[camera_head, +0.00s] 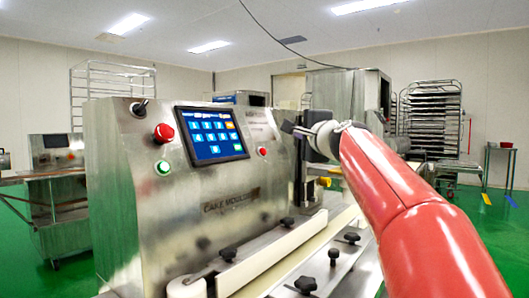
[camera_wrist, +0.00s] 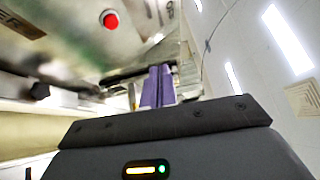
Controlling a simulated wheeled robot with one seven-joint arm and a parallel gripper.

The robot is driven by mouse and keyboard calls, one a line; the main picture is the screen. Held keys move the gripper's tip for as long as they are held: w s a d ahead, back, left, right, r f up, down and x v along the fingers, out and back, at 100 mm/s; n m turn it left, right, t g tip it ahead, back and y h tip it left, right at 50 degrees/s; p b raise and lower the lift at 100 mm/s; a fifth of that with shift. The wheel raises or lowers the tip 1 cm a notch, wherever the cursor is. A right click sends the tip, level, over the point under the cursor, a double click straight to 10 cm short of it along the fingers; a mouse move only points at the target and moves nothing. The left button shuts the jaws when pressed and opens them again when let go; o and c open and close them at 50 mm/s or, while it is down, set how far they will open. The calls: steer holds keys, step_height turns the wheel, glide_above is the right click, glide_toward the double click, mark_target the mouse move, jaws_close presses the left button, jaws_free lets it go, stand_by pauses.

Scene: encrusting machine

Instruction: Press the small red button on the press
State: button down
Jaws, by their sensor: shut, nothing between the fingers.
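The press (camera_head: 200,215) is a brushed steel machine, and the small red button (camera_head: 263,151) sits on its front face, right of the blue touch screen (camera_head: 212,134). The small red button also shows in the wrist view (camera_wrist: 110,20), near the top and left of the fingers. My gripper (camera_head: 288,127) is to the right of the button and a little higher in the head view, apart from it. In the wrist view my gripper (camera_wrist: 159,72) has its two purple fingers together with nothing between them. Nothing hides the button.
A larger red knob (camera_head: 164,132) and a green button (camera_head: 163,168) are left of the screen. Several black knobs (camera_head: 333,254) stand along the conveyor (camera_head: 270,262) below. A steel column (camera_head: 300,170) rises near my gripper. Racks (camera_head: 430,115) stand farther back.

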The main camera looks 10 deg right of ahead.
steer(key=w+a+f, duration=0.4)
steer(key=w+a, duration=0.1)
steer(key=shift+w+a, duration=0.25)
steer(key=shift+a, duration=0.05)
stand_by(2.1)
steer(key=shift+w+a+f, duration=0.2)
steer(key=shift+w+a, duration=0.05)
steer(key=shift+w+a+f, duration=0.2)
steer(key=shift+w+a, duration=0.1)
stand_by(0.8)
steer(key=shift+s+d, duration=0.15)
steer(key=shift+s+d+r, duration=0.35)
stand_by(0.3)
steer(key=s+d+r, duration=0.2)
steer(key=s+d, duration=0.1)
steer(key=shift+s+d+r, duration=0.1)
steer(key=shift+r, duration=0.05)
stand_by(0.5)
